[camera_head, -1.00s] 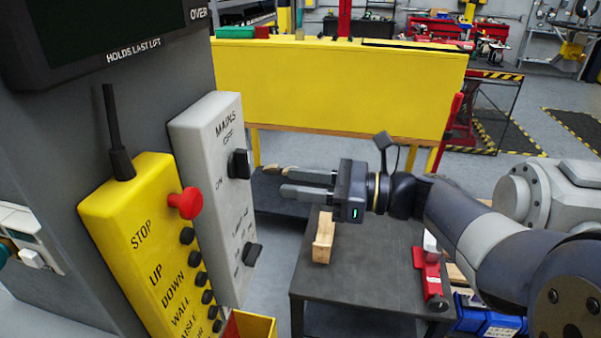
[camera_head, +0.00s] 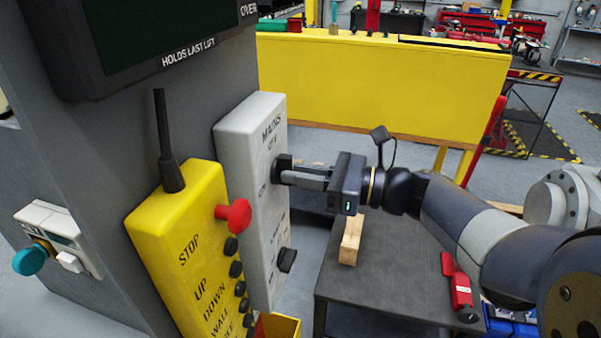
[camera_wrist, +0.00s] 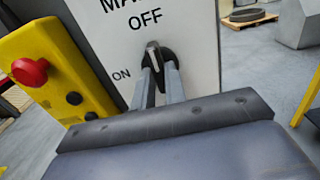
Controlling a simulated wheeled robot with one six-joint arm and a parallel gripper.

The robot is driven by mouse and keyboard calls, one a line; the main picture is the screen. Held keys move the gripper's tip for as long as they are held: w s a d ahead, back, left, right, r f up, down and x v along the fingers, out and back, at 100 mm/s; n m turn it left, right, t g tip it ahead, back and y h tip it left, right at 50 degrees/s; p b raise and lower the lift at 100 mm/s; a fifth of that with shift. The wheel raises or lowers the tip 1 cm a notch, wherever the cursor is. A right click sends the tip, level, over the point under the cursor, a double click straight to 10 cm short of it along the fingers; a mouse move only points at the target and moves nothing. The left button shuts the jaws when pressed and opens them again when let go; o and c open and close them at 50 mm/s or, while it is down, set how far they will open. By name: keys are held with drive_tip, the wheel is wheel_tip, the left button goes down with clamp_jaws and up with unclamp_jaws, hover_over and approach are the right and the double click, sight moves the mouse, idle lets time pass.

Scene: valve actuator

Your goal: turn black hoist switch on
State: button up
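A grey switch box (camera_head: 232,145) marked MAINS carries a black rotary switch (camera_head: 281,168) with OFF and ON labels. In the wrist view the black switch (camera_wrist: 167,57) has its raised handle pointing up towards OFF, with ON to its left. My gripper (camera_head: 290,178) is at the switch, coming from the right. In the wrist view its two fingers (camera_wrist: 159,72) reach the lower part of the knob, one on each side of the handle, with a gap between them. Whether they touch the handle is not clear.
A yellow pendant (camera_head: 172,232) with a red stop button (camera_head: 234,215) and several black buttons stands left of the box. A second black switch (camera_head: 287,260) sits lower on the box. A dark table (camera_head: 385,285) with a wooden block (camera_head: 350,240) is below my arm.

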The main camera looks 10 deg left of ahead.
clamp_jaws()
drive_tip(key=shift+f+n+b, duration=0.1)
drive_tip(key=shift+n+b, duration=0.2)
drive_tip(key=shift+b, duration=0.2)
drive_tip(key=shift+n+b, duration=8.1)
drive_tip(key=shift+b, duration=0.55)
